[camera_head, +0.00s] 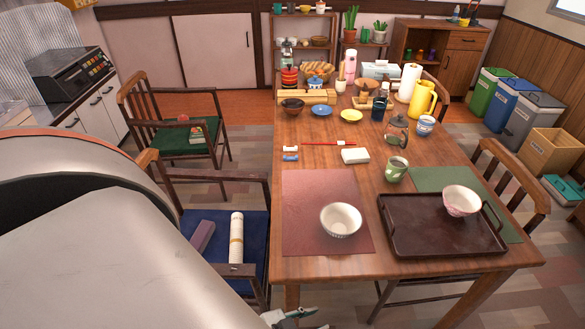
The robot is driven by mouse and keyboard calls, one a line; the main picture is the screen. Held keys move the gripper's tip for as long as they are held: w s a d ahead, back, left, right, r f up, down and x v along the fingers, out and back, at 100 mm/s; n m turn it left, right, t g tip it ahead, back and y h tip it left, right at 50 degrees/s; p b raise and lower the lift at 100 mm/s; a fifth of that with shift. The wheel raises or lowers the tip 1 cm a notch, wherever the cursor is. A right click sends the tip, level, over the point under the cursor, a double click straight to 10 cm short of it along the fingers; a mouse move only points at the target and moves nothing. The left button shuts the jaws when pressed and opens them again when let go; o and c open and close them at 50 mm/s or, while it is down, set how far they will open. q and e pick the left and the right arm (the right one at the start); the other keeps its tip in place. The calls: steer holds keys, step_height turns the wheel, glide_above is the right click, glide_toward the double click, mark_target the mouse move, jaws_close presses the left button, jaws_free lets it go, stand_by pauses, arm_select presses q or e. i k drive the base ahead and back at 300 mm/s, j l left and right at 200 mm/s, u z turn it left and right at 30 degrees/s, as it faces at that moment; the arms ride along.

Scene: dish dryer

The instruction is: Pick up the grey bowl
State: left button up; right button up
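A pale grey bowl (341,220), ribbed on the outside, stands upright and looks empty on the dark red placemat (300,190) at the near left of the wooden table. My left arm fills the lower left of the head view. Part of my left gripper (294,316) shows at the bottom edge, in front of the table's near edge, below and left of the bowl and apart from it. Its fingers are mostly cut off, so its opening cannot be told. My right gripper is not in view.
A dark tray (400,236) right of the grey bowl carries a pinkish-white bowl (461,201). Several dishes and bottles crowd the far end. Chairs flank the table; the placemat around the grey bowl is clear.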

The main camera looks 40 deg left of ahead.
mark_target(339, 219)
steer(key=i+u, duration=0.1)
steer(key=u, duration=0.85)
